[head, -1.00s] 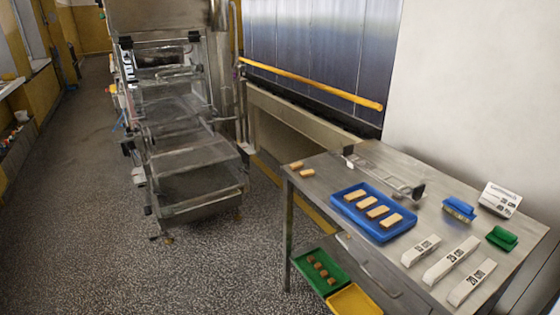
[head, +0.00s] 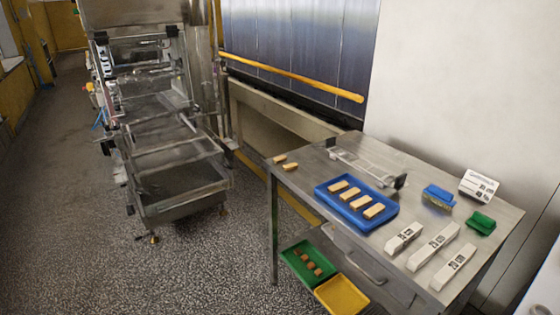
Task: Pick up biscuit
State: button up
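Several pale rectangular biscuits, one of them a biscuit (head: 349,194) in the middle of the row, lie in a blue tray (head: 328,202) on the steel table. Two more biscuits lie outside the tray at the table's far left corner: one biscuit (head: 280,159) near the edge and another biscuit (head: 291,167) close beside it. My gripper is not in view.
A steel table (head: 300,184) also holds a clear-and-metal rack (head: 365,160), a blue brush (head: 438,196), a green block (head: 481,223), a sign (head: 479,186) and white labelled bars (head: 433,247). Green (head: 291,250) and yellow (head: 342,295) trays sit below. A mesh machine (head: 165,140) stands left, with open floor between.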

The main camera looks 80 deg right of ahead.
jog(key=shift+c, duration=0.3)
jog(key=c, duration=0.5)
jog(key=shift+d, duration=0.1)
